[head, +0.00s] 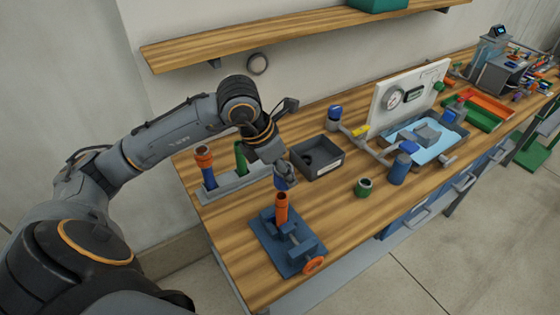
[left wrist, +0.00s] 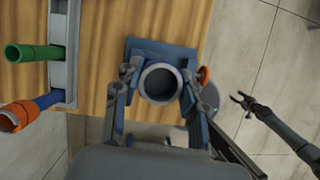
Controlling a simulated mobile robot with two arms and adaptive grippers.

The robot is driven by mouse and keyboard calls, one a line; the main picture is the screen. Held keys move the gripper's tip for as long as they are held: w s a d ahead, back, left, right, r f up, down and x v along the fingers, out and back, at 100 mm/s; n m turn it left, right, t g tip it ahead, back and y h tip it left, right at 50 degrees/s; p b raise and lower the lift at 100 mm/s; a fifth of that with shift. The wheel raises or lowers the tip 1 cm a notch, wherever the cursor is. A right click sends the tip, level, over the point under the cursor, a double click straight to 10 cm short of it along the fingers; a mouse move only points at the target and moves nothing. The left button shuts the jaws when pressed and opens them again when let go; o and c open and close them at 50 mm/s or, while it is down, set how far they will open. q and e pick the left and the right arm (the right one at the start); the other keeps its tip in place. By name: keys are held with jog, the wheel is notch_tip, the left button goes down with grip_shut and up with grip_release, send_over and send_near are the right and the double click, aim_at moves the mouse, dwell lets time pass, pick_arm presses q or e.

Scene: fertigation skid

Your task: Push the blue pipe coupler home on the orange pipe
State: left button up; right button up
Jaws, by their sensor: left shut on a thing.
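The orange pipe (head: 281,209) stands upright in a blue vise (head: 262,238) near the bench's front left corner. My left gripper (head: 285,174) is shut on the blue pipe coupler (head: 281,184), just above the pipe's top end. I cannot tell whether coupler and pipe touch. In the left wrist view the coupler shows as a round open ring (left wrist: 160,82) between the fingers, with the vise (left wrist: 140,48) below; the orange pipe is hidden there. My right gripper (left wrist: 241,99) shows at the right of the left wrist view, open and empty, away from the bench.
A grey rack (head: 236,184) left of the vise holds an orange-topped pipe (head: 204,158) and a green pipe (head: 240,155). A dark bin (head: 330,167), a green coupler (head: 363,187) and a gauge panel (head: 390,95) with piping stand to the right. A wooden shelf (head: 290,32) hangs above.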

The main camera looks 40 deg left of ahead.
pick_arm(q)
jog(key=shift+s+a+r, duration=0.1)
jog(key=shift+r, duration=0.05)
jog(key=shift+s+f+b, duration=0.2)
jog(key=shift+f+b, duration=0.25)
jog(key=shift+f, duration=0.5)
jog(key=shift+f+b, duration=0.35)
jog(key=shift+f, duration=0.3)
jog(key=shift+w+f, duration=0.1)
jog(key=shift+f, duration=0.15)
jog(key=shift+b, duration=0.3)
jog(key=shift+f, duration=0.25)
jog(key=shift+f+b, duration=0.35)
jog(key=shift+b, duration=0.35)
pick_arm(e)
jog(key=shift+g, duration=0.3)
jog(key=shift+s+d+f, duration=0.2)
jog(key=shift+s+f, duration=1.35)
jog(key=shift+f, duration=0.2)
